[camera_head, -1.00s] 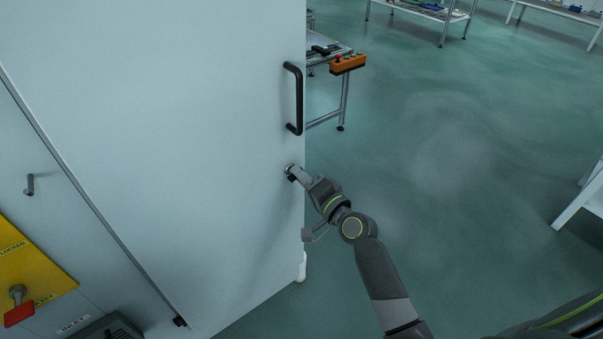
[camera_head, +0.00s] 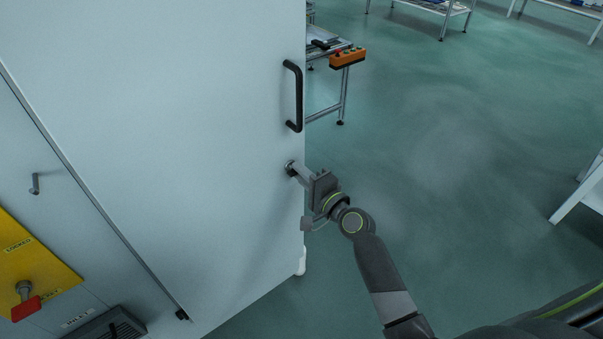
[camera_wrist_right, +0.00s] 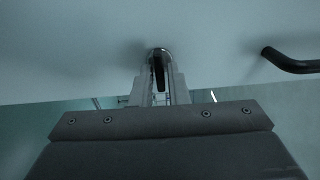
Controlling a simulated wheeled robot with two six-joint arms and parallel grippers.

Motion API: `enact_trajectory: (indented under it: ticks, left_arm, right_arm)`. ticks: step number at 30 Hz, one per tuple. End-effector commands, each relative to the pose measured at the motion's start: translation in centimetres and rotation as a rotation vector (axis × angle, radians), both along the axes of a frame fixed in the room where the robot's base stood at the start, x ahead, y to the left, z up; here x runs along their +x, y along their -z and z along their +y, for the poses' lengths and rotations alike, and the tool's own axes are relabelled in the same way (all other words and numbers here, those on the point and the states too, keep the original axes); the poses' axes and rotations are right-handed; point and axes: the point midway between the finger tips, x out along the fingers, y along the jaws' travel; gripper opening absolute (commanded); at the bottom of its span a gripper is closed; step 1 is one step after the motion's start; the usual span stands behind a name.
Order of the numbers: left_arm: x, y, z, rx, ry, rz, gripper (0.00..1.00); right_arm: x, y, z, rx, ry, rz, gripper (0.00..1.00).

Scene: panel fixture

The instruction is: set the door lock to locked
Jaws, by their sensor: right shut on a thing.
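The door lock (camera_head: 289,167) is a small round fitting with a dark key-like tab, near the right edge of the pale cabinet door (camera_head: 190,130), below the black handle. My right gripper (camera_head: 295,171) is at the lock with its fingers shut on the tab. In the right wrist view the lock (camera_wrist_right: 157,54) shows between the two fingers of my right gripper (camera_wrist_right: 158,85), with its dark tab running down between them. The fingers partly hide the tab, and no lock marking shows. My left gripper is not in view.
The black handle (camera_head: 298,97) stands out above the lock and shows at right in the wrist view (camera_wrist_right: 290,63). A yellow panel with a red switch (camera_head: 25,308) is at lower left. Open floor lies to the right.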

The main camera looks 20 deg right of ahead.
Motion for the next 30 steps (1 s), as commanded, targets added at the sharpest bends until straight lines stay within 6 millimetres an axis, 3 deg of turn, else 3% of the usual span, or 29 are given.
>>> enact_trajectory:
  ticks: [3, 4, 7, 20, 30]
  left_arm:
    - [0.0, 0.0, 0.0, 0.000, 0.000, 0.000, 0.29]
    - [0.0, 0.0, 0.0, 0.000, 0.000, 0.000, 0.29]
    - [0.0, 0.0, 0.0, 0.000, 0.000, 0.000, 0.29]
    - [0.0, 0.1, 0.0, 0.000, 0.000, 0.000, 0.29]
    - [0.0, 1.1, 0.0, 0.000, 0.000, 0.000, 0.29]
  right_arm:
    - [0.0, 0.1, 0.0, -0.001, 0.000, 0.002, 0.00]
    - [0.0, 0.1, 0.0, -0.001, 0.000, 0.002, 0.17]
    - [0.0, 0.1, 0.0, -0.002, 0.000, 0.002, 0.30]
    - [-1.0, 0.1, -0.4, -0.003, 0.000, 0.000, 0.30]
    - [-7.5, 0.4, -2.8, -0.004, 0.001, 0.003, 0.30]
